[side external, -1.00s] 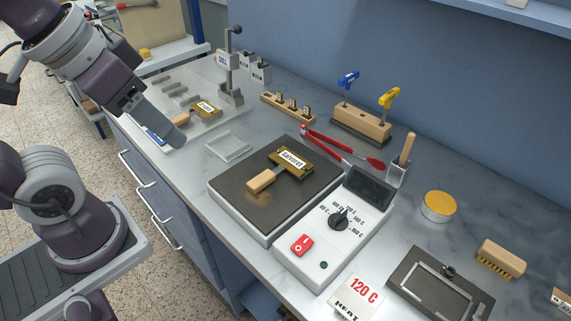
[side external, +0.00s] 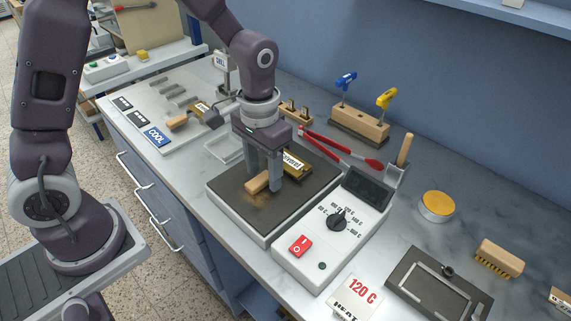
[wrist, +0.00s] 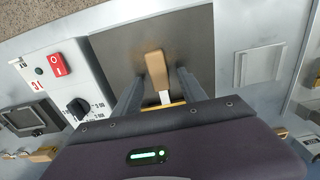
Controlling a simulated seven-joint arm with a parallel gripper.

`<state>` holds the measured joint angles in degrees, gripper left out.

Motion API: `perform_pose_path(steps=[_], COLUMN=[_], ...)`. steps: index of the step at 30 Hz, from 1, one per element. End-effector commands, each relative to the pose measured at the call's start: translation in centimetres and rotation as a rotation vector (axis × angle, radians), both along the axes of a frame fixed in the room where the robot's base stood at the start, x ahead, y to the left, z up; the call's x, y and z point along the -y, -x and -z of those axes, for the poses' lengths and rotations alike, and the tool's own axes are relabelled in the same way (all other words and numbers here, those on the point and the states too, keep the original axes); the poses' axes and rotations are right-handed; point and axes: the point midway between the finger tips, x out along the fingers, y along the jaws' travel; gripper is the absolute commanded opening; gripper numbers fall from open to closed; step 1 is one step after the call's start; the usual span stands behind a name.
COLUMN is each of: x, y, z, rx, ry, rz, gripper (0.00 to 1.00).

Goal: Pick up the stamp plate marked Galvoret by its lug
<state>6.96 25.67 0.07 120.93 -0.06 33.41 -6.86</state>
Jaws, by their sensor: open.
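The stamp plate marked Galvoret (side external: 293,161) lies on the dark hot plate, its brass body partly hidden behind my gripper in the side view. Its light wooden handle (side external: 257,183) points toward the front left. My gripper (side external: 265,184) points down over it, open, with one finger on each side of the handle end. In the wrist view, the wooden handle (wrist: 155,68) and a pale neck show between the two apart fingers of my gripper (wrist: 158,82). A strip of brass shows under the gripper's edge. I see no grip on the plate; fingertip height is hard to judge.
The hot plate (side external: 228,196) adjoins a control box (side external: 310,246) with a red switch and dial. A second stamp plate (side external: 203,107) lies on the cooling board, behind left. Red tongs (side external: 330,143) lie behind. A shallow tray (side external: 222,149) sits left of the hot plate.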

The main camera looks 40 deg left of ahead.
Motion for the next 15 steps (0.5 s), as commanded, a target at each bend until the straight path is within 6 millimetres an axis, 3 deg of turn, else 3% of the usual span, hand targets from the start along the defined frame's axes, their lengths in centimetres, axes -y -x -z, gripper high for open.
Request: perform_pose_path(steps=[6,13,15], x=[0.00,0.00,0.00], y=[0.01,0.01,0.01], z=[0.15,0.12,0.12], rx=[0.000,0.000,0.000], ry=[0.000,0.000,0.000], rz=[0.000,0.000,0.000], gripper=[0.49,0.04,0.00])
